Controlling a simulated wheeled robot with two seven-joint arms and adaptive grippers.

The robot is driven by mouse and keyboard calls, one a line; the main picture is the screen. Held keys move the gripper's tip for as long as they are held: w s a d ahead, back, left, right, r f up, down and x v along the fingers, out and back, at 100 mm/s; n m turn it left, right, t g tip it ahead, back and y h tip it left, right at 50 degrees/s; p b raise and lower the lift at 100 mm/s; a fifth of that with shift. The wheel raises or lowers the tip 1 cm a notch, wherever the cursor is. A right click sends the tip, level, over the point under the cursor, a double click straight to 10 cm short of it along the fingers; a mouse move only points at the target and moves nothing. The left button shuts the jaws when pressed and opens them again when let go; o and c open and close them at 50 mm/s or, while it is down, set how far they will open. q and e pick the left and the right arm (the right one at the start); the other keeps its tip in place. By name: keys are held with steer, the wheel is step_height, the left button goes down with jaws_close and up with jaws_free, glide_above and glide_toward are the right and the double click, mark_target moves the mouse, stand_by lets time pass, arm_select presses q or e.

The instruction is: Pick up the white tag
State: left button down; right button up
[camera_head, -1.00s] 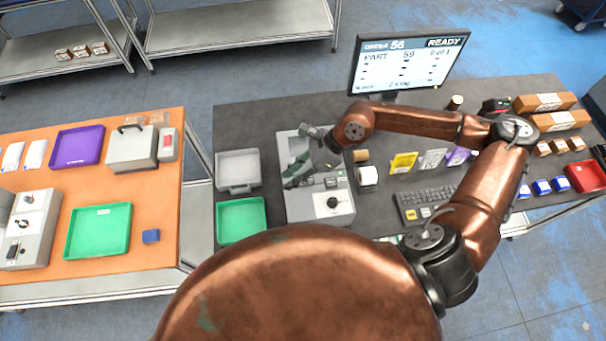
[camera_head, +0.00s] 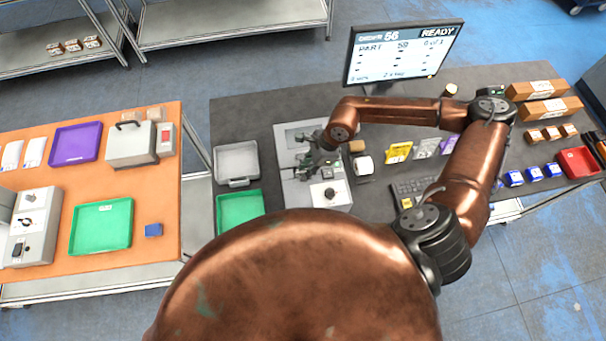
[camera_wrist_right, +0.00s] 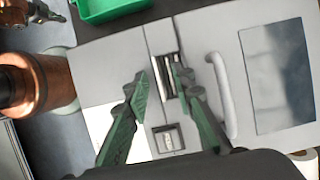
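In the head view my right gripper (camera_head: 316,160) is over the grey machine (camera_head: 338,197) on the dark table. In the right wrist view the fingers of this gripper (camera_wrist_right: 162,82) are open and empty, one on each side of a dark slot (camera_wrist_right: 167,72) in the machine's top. A bright white rectangle (camera_wrist_right: 98,120) shows on the machine, partly behind a finger. I cannot tell whether it is the white tag or a panel. No other white tag is clearly seen at the slot. My left gripper is not in view.
A curved handle (camera_wrist_right: 222,95) rises from the machine beside the right finger. A green tray (camera_head: 240,207) and a grey tray (camera_head: 237,162) stand left of the machine. A paper roll (camera_head: 364,166) and a keyboard (camera_head: 408,188) are to its right, the monitor (camera_head: 402,53) behind.

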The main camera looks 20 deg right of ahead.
steer(key=shift+c, duration=0.3)
jaws_close()
steer(key=shift+r, duration=0.1)
